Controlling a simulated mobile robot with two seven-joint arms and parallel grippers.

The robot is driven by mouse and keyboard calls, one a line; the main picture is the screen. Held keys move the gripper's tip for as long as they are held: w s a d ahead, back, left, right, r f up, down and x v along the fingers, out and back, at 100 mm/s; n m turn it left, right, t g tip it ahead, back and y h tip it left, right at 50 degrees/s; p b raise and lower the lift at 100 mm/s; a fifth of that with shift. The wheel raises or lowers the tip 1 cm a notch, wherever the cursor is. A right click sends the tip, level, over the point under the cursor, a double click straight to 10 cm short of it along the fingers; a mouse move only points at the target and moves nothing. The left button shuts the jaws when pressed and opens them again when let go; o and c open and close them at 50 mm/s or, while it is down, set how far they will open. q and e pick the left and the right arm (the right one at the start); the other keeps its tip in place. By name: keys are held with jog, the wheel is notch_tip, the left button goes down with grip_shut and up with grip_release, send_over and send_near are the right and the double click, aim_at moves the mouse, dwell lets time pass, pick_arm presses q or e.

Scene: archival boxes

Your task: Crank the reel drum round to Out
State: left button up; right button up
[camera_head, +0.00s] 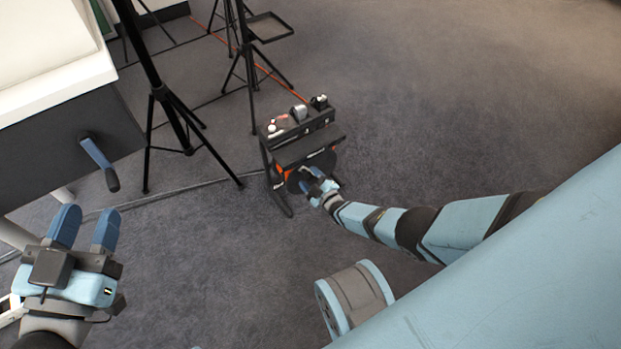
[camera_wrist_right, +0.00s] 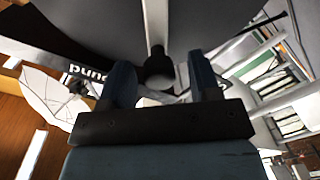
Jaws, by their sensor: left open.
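The dark reel drum (camera_head: 327,161) sits low on a small black stand on the floor in the head view. My right gripper (camera_head: 311,178) is at the front of the drum and hides part of it. In the right wrist view a dark knob on a light crank arm (camera_wrist_right: 158,68) shows between the fingers of my right gripper (camera_wrist_right: 162,82). Gaps show on both sides of the knob, so the fingers look open around it. My left gripper (camera_head: 86,222) is open and empty at the lower left, far from the reel. The drum's marked positions cannot be read.
Black tripod stands (camera_head: 165,95) rise behind and left of the reel. An orange cable (camera_head: 270,72) runs across the floor. The carpet to the right is clear.

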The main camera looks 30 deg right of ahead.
jog(key=shift+r, duration=0.15)
jog(key=shift+r+p, duration=0.3)
jog(key=shift+p, duration=0.1)
notch_tip(320, 180, up, 8)
jog(key=p, duration=0.6)
jog(key=shift+f+p, duration=0.1)
jog(key=shift+p, duration=0.25)
pick_arm(q)
jog(key=s+r+n+y+p, duration=0.1)
jog(key=s+r+n+p, duration=0.2)
jog(key=r+n+p, duration=0.2)
notch_tip(320, 180, up, 2)
jog(key=shift+d+t+p, duration=0.25)
jog(key=shift+t+p, duration=0.05)
jog(key=shift+p, duration=0.85)
pick_arm(e)
notch_tip(320, 180, up, 11)
jog(key=shift+c, duration=0.3)
